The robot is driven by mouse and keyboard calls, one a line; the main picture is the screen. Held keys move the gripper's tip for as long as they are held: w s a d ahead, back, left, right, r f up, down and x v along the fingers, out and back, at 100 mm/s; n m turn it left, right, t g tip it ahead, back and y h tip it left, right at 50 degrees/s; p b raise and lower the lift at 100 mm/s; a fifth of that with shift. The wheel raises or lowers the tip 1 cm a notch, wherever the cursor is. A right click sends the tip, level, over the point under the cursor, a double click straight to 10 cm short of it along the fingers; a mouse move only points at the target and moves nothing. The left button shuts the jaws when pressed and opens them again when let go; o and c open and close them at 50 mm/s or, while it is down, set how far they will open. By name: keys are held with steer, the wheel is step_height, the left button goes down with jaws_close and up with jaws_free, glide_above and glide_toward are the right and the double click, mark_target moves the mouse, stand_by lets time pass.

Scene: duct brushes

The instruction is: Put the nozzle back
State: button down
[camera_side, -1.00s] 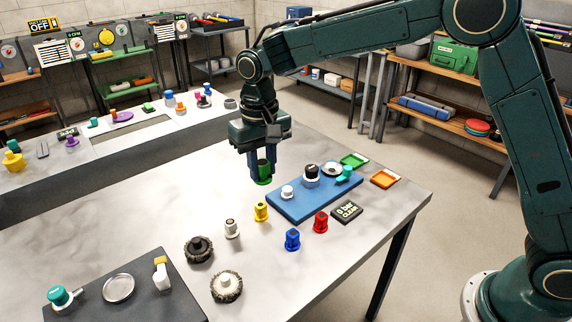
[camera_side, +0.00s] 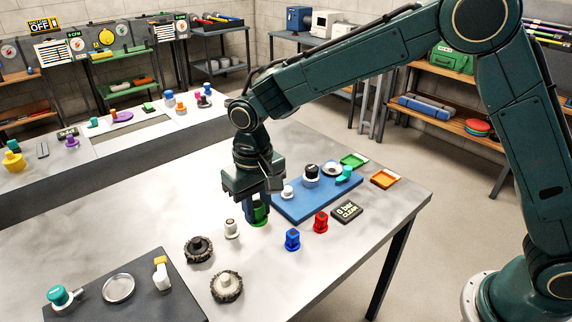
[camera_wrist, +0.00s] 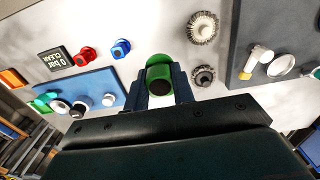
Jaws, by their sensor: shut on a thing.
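A green nozzle (camera_side: 260,215) is between the fingers of my gripper (camera_side: 257,207), which is shut on it. In the wrist view the green nozzle (camera_wrist: 158,61) shows its round dark opening, with a finger on either side. I cannot tell whether its base touches the table. Other nozzles stand on the table: a white one (camera_side: 232,229) to the left of my gripper, a blue one (camera_side: 292,240) and a red one (camera_side: 320,222) to its right. The yellow nozzle is hidden in both current views.
A blue mat (camera_side: 318,207) with several fittings lies to the right. A black "0 bar CLEAR" sign (camera_side: 347,211) is beside it. Two round brushes, one dark (camera_side: 198,249) and one pale-centred (camera_side: 226,286), stand in front. A dark tray (camera_side: 130,296) is front left.

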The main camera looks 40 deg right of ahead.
mark_target(258, 218)
step_height(258, 218, down, 11)
steer(key=shift+r, duration=0.2)
steer(key=shift+f, duration=0.1)
steer(key=shift+f, duration=2)
steer(key=shift+f, duration=0.15)
steer(key=c, duration=1.2)
jaws_free()
step_height(258, 218, up, 12)
